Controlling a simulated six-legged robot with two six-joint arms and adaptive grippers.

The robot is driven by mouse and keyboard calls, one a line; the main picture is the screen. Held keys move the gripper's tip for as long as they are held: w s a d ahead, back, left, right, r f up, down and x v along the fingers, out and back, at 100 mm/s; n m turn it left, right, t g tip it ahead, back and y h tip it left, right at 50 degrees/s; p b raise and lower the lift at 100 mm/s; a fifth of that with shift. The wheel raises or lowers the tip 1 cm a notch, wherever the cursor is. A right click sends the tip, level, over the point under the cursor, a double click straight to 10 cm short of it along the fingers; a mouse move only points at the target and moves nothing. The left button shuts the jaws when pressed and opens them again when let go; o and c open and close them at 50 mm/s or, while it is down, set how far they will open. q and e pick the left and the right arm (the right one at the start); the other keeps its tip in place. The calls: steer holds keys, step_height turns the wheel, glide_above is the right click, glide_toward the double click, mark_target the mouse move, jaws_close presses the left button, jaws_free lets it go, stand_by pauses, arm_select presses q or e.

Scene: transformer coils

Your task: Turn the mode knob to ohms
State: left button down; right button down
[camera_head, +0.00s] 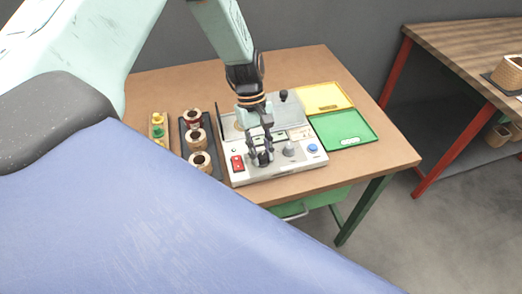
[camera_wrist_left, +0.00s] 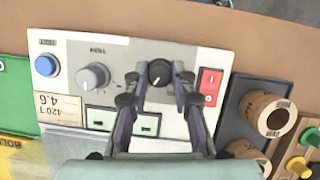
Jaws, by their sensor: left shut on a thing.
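The tester panel (camera_head: 270,172) is a light grey box on the table. My left gripper (camera_head: 262,161) is over its front part, pointing down. In the left wrist view my left gripper (camera_wrist_left: 159,76) has its fingers on either side of a small black knob (camera_wrist_left: 159,71) and is shut on it. The knob has a small pale mark; its label cannot be read. A larger grey knob (camera_wrist_left: 94,77) is to the left in that view, also seen in the head view (camera_head: 290,149); its label is too blurred to read. My right gripper is out of view.
A red switch (camera_wrist_left: 210,83) is close beside the black knob. A blue button (camera_wrist_left: 46,65) is at the panel's other end. Coils (camera_head: 200,161) stand in a dark tray beside the panel. Green (camera_head: 343,124) and yellow (camera_head: 322,97) trays lie on the other side.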

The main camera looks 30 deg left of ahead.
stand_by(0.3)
arm_select(q)
steer(key=c, duration=1.1)
jaws_free()
steer(key=v, duration=1.2)
steer(key=shift+d, duration=0.15)
